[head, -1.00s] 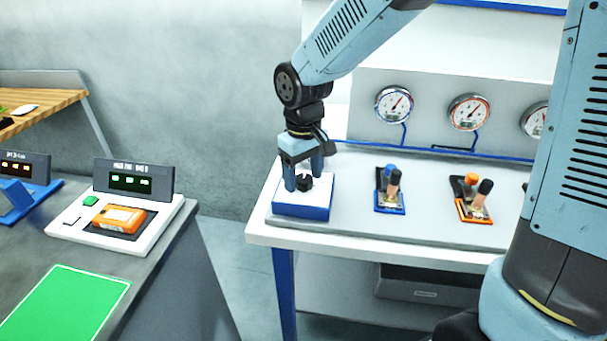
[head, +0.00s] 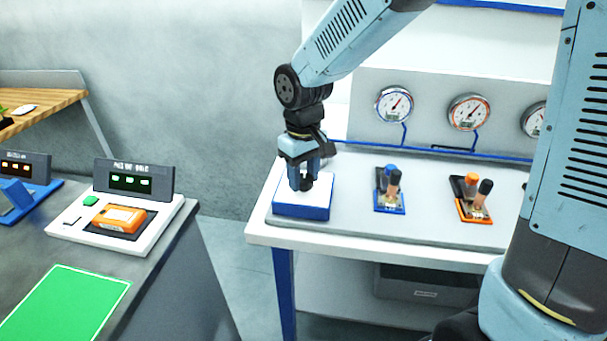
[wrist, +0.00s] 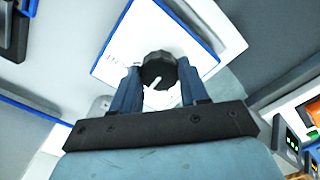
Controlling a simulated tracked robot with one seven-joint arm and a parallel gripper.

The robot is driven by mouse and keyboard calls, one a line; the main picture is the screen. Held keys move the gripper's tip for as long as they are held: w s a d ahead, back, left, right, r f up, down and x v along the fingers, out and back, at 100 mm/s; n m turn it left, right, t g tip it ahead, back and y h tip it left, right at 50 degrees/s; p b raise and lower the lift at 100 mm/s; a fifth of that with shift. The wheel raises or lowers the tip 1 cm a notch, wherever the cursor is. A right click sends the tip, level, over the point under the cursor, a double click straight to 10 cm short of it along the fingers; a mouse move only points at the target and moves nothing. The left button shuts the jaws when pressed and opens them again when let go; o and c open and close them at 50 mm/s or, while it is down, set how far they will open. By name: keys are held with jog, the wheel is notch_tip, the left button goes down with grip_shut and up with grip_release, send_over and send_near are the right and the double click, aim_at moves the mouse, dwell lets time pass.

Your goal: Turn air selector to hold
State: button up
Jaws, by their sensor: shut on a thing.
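The air selector is a blue box with a white top (head: 301,207) at the left end of the white bench, with a black knob (head: 306,184) on it. In the wrist view the round black knob (wrist: 158,69) has a white pointer mark, and the white panel (wrist: 125,50) has a blue edge. My gripper (head: 304,181) points down over the box. In the wrist view my gripper (wrist: 158,82) has its two blue fingers on either side of the knob, shut on it. The panel's lettering is too small to read.
Blue-handled (head: 388,190) and orange-handled (head: 474,197) valves stand to the right on the bench. Round gauges (head: 394,104) line the panel behind. A grey counter at left holds an orange device (head: 118,218) on a white stand and a green mat (head: 66,305).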

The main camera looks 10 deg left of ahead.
aim_at(304, 178)
jog(key=shift+m, duration=0.5)
jog(key=o, duration=1.1)
jog(key=shift+c, duration=0.2)
notch_tip(304, 178, up, 14)
jog(key=shift+f, duration=0.1)
jog(key=s+d+r+m+t, duration=0.1)
jog(key=s+d+m, duration=0.3)
jog(key=d, duration=1)
jog(key=s+d+r+m+t, duration=0.2)
jog(key=s+d+m+t, duration=0.2)
jog(key=d, duration=1.1)
jog(key=s, duration=0.3)
jog(key=shift+s+t, duration=0.15)
jog(key=shift+t, duration=0.15)
